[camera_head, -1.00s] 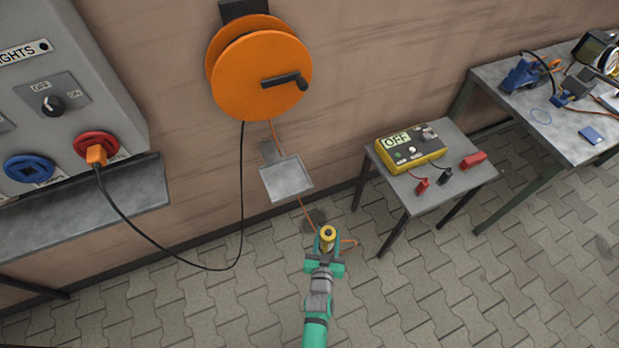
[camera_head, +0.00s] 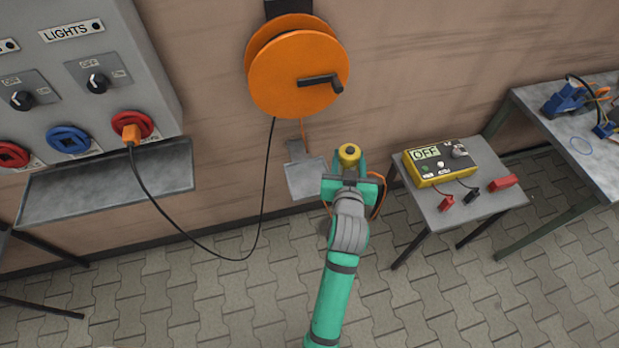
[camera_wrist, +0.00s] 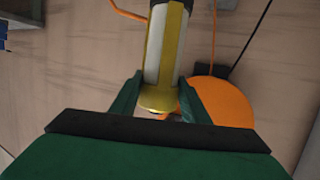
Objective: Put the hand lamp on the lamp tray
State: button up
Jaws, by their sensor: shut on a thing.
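My gripper (camera_head: 350,172) is shut on the hand lamp (camera_head: 349,154). In the head view only the lamp's round yellow end shows above the jaws. In the wrist view the lamp (camera_wrist: 163,60) is a white and yellow cylinder between the two green fingers (camera_wrist: 158,100), with its yellow end toward the palm. An orange cable runs from it. A small grey metal tray on the wall (camera_head: 304,180), which looks like the lamp tray, is just left of my gripper in the head view. Its right edge is partly hidden by the gripper, and its visible surface is empty.
An orange cable reel (camera_head: 290,75) hangs on the wall above the tray. A small table (camera_head: 420,200) with a yellow meter (camera_head: 440,160) stands close on the right. A grey switch cabinet (camera_head: 150,80) is at left, its black cable (camera_head: 205,253) looping toward the reel.

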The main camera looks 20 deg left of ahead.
jog(key=shift+a+r, duration=0.25)
jog(key=shift+a, duration=0.15)
jog(key=w+a+f, duration=0.2)
jog(key=a+f, duration=0.4)
jog(key=w+a+f, duration=0.3)
jog(key=a+f, duration=0.3)
jog(key=shift+w+f, duration=0.3)
jog(key=shift+f, duration=0.1)
jog(key=shift+a, duration=0.1)
jog(key=o, duration=1.2)
jog(key=shift+f, duration=0.15)
